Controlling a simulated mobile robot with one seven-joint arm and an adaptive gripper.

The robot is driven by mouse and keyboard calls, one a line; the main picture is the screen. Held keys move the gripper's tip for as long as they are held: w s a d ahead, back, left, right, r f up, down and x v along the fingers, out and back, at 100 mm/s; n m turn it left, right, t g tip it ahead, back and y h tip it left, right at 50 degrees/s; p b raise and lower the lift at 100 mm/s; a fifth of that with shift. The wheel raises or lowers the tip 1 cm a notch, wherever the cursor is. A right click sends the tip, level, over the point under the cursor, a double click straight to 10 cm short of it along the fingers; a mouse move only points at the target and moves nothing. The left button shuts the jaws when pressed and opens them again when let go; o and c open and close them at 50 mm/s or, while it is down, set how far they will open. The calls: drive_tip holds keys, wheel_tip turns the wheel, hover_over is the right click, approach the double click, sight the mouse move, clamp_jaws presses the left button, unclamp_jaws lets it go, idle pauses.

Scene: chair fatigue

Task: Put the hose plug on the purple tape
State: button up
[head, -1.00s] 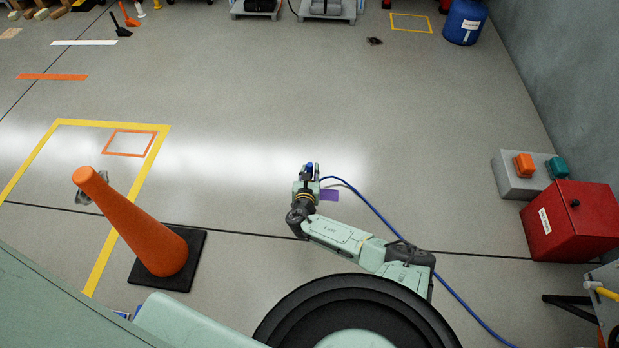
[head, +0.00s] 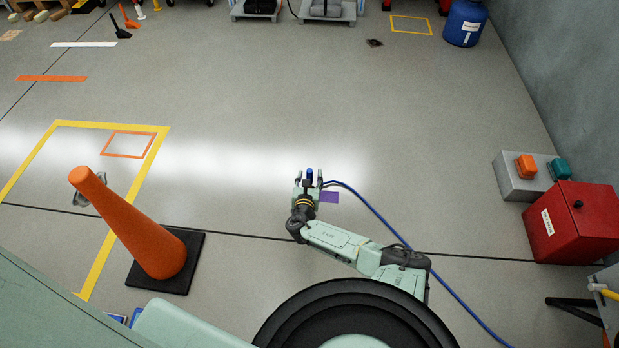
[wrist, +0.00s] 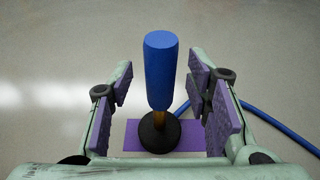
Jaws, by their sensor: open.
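The hose plug (wrist: 160,75) has a blue top, an orange-brown neck and a round black base. It stands upright between my open fingers in the wrist view, with a gap on each side. Its black base overlaps the purple tape (wrist: 188,137) in that view. In the head view the plug's blue top (head: 310,174) shows between the fingertips of my gripper (head: 309,181), and the purple tape (head: 329,197) shows just right of the gripper. The plug's base is hidden in the head view.
A blue hose (head: 372,207) runs from beside my gripper to the lower right. An orange cone (head: 135,225) on a black base stands at left. A red box (head: 569,222) and a grey button box (head: 514,183) stand at right. Floor beyond the gripper is clear.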

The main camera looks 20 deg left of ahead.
drive_tip(key=shift+r, duration=0.2)
drive_tip(key=p+v, duration=0.4)
drive_tip(key=v, duration=0.8)
